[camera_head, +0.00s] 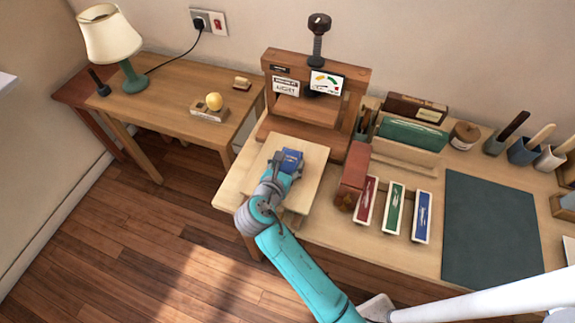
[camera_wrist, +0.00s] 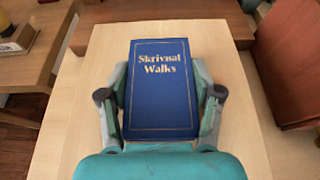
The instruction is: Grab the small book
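The small book (camera_wrist: 160,95) is dark blue, with "Skrivnal Walks" in gold letters on its cover, which faces the wrist camera. In the head view the book (camera_head: 291,157) is at the pale wooden board on the desk, partly hidden by my arm. My gripper (camera_wrist: 161,100) has one finger on each side of the book, very close to its left and right edges. I cannot tell whether both fingers press on it.
The pale board (camera_head: 313,152) lies before a wooden press (camera_head: 314,95). A reddish-brown block (camera_head: 352,178) and red, green and blue trays (camera_head: 393,208) stand to its right. A dark mat (camera_head: 490,225) lies further right. A side table (camera_head: 185,78) with a lamp (camera_head: 108,38) is at left.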

